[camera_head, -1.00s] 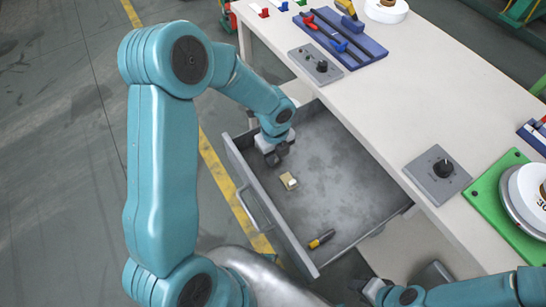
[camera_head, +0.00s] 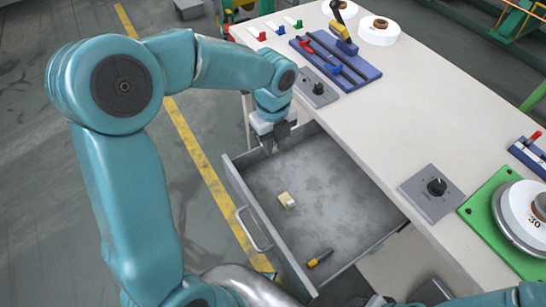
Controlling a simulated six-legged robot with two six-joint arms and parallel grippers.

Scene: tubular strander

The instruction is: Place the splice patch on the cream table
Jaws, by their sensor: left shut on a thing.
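My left gripper (camera_head: 272,143) points down over the back left corner of the open grey drawer (camera_head: 330,215). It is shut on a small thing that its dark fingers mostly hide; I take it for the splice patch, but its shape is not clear. The cream table (camera_head: 400,115) runs from the upper left to the lower right, with its top right of the gripper. My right gripper (camera_head: 374,301) is only partly in view at the bottom edge, and its jaws cannot be made out.
The drawer holds a small cream block (camera_head: 287,200) and a yellow and dark tool (camera_head: 320,258). The table carries a blue tool tray (camera_head: 335,62), two grey knob panels (camera_head: 432,194) (camera_head: 315,88), white reels (camera_head: 378,29) and a green plate (camera_head: 482,212). Its middle is bare.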

